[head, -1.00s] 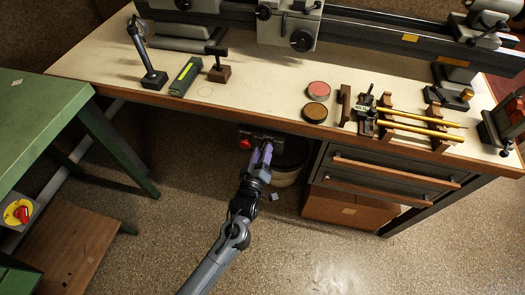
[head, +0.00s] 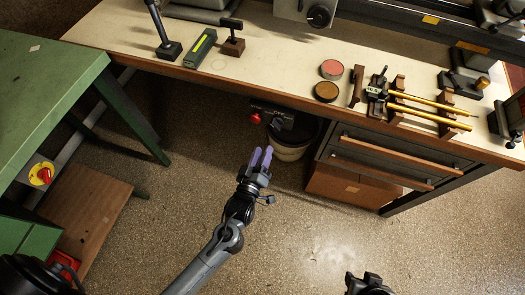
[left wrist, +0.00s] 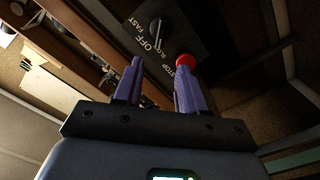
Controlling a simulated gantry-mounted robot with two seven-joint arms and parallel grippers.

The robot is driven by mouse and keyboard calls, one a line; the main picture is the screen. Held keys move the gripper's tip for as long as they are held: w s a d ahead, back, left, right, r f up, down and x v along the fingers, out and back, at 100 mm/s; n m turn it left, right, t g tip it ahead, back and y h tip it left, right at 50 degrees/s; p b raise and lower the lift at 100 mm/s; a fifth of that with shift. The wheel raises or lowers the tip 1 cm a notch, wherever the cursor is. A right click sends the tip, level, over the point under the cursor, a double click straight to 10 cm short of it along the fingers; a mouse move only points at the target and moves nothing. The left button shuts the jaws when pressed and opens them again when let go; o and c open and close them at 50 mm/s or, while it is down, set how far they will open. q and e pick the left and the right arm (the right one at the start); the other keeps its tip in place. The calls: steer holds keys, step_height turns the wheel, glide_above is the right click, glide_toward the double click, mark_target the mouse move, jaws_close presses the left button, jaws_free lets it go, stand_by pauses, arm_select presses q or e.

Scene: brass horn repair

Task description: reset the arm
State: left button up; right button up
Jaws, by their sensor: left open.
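My left gripper (head: 261,158) is open and empty, with two purple fingers pointing up toward the bench. It is in free air, apart from the control box (head: 287,113) under the bench's front edge. In the left wrist view its fingers (left wrist: 159,80) stand apart with nothing between them. Beyond them is the dark control panel (left wrist: 205,42) with a black knob (left wrist: 156,30), OFF, SLOW and FAST lettering, and a red STOP button (left wrist: 186,61). The red button also shows in the head view (head: 255,118).
The wooden-edged bench (head: 290,70) carries brass tubes (head: 440,103), two round tins and small tools. Below it are a bucket (head: 291,150) and drawers (head: 385,160). A green table (head: 50,80) stands left. The floor (head: 310,245) in front is clear.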

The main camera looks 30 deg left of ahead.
arm_select(q)
steer(key=s+a+r+m+g+h+p, duration=0.2)
steer(key=s+a+r+m+g+p, duration=0.2)
steer(key=s+r+p, duration=0.4)
steer(key=s+r+m+g+p, duration=0.2)
steer(key=s+m+g, duration=0.5)
steer(key=s+g, duration=0.45)
step_height(320, 180, up, 37)
steer(key=s+t+p, duration=0.1)
steer(key=s+p, duration=0.1)
steer(key=p, duration=3.6)
steer(key=shift+a+r, duration=0.2)
steer(key=shift+a, duration=0.15)
